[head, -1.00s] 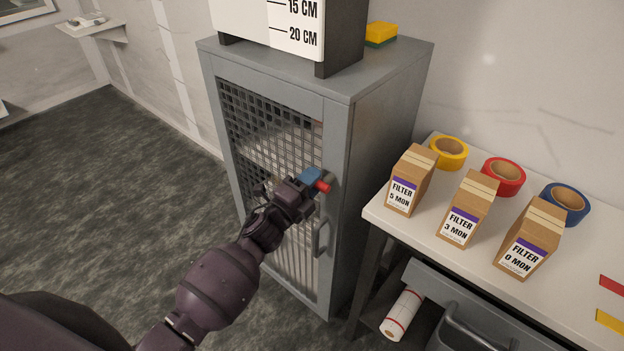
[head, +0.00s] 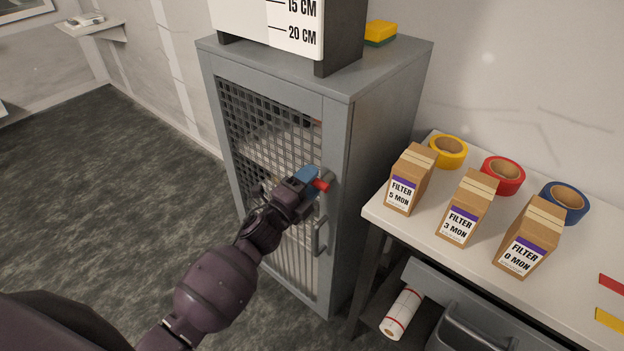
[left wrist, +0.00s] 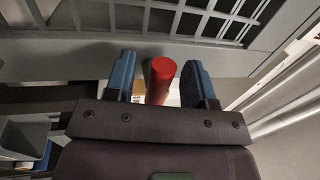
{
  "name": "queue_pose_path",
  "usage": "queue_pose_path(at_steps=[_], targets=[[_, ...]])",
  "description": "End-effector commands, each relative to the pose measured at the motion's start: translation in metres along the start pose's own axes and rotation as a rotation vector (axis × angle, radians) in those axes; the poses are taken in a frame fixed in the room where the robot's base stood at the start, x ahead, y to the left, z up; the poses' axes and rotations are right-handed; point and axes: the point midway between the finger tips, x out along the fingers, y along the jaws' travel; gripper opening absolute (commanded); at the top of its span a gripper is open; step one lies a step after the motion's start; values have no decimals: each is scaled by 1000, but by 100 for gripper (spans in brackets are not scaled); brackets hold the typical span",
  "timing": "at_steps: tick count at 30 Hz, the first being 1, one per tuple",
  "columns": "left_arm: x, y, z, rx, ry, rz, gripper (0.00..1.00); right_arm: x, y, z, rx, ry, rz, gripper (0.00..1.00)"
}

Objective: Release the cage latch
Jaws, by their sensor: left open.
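The grey cage cabinet (head: 337,150) stands upright with its mesh door (head: 255,115) closed. A red latch knob (head: 322,185) sits at the door's right edge, above the grey door handle (head: 320,237). My left gripper (head: 308,178) is at the latch, its blue fingers open. In the left wrist view the red knob (left wrist: 160,80) stands between the two spread fingers of my left gripper (left wrist: 158,72), with a gap to the left finger and a smaller one to the right. The latch mount is partly hidden. My right gripper is out of view.
A white bench (head: 400,218) to the right holds filter boxes (head: 463,212) and tape rolls (head: 503,176). A paper roll (head: 402,313) lies below. A yellow sponge (head: 381,33) sits on the cabinet. The floor (head: 100,190) at left is clear.

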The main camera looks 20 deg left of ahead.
Motion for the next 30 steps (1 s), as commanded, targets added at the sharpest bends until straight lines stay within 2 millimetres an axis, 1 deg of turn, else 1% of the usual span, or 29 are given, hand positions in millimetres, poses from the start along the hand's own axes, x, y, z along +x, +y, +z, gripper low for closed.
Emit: queue_pose_path(at_steps=[5, 12, 16, 21, 30], targets=[[-27, 2, 0, -1, -2, 4, 50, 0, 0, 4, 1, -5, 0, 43], [-70, 2, 0, -1, -1, 3, 50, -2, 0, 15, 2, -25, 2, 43], [-88, 2, 0, -1, 0, 3, 50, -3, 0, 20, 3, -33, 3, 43], [-100, 1, 0, -1, 0, 1, 50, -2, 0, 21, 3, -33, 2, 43], [-102, 0, 0, -1, 1, 0, 50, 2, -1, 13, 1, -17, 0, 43]])
